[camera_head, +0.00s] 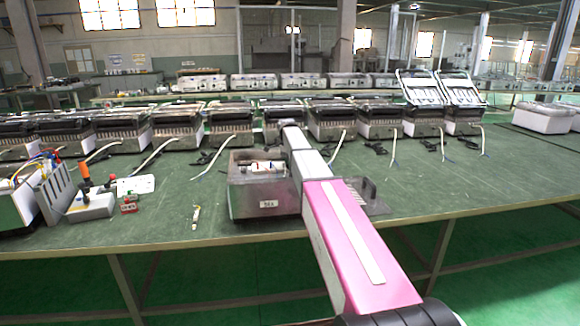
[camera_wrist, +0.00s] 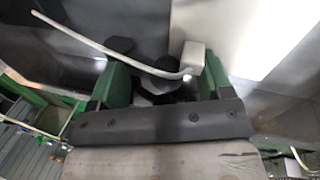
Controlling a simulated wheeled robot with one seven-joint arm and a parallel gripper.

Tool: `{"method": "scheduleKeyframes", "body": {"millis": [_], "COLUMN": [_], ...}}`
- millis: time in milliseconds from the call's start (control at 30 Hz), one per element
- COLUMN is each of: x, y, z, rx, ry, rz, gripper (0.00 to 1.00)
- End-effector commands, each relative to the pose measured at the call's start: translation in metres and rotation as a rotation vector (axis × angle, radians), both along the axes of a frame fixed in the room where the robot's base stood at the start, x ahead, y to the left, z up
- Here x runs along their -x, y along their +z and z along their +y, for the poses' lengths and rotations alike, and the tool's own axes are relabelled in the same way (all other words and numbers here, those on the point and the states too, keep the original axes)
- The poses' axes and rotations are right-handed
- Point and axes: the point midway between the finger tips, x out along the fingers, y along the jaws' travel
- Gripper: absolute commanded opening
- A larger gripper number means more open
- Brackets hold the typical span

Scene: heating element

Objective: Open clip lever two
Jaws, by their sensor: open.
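A metal box with a white label (camera_head: 245,198) stands near the front edge of the green table; my pink and grey arm passes over its right side. In the head view my gripper cannot be made out. In the wrist view my gripper (camera_wrist: 163,75) is open, its two green fingers apart. Dark rounded parts (camera_wrist: 150,84) show between the fingers; I cannot tell whether they are clip lever two or whether the fingers touch them. A thin white rod (camera_wrist: 110,48) ends at a small white block (camera_wrist: 193,58) by the right finger. Grey metal surfaces lie behind.
A row of similar heater units (camera_head: 175,128) with loose white cables stands behind the box. A grey device (camera_head: 92,205) and a small red block (camera_head: 129,205) are at the left. A small probe-like item (camera_head: 195,215) lies left of the box.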

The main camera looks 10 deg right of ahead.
Motion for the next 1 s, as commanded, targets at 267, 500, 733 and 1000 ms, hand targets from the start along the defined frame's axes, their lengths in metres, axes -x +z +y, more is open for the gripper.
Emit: {"method": "scheduleKeyframes", "body": {"millis": [267, 500, 733, 1000], "x": [-0.0001, -0.0011, -0.0003, 0.0066], "y": [0.0000, -0.0007, -0.0010, 0.0037], "z": [0.0000, 0.0002, 0.0004, 0.0005], "rx": [0.000, -0.001, -0.001, -0.001], "ry": [0.000, 0.000, -0.001, -0.001], "rz": [-0.001, -0.003, -0.015, -0.122], "gripper": [0.50, 0.09, 0.08, 0.08]}}
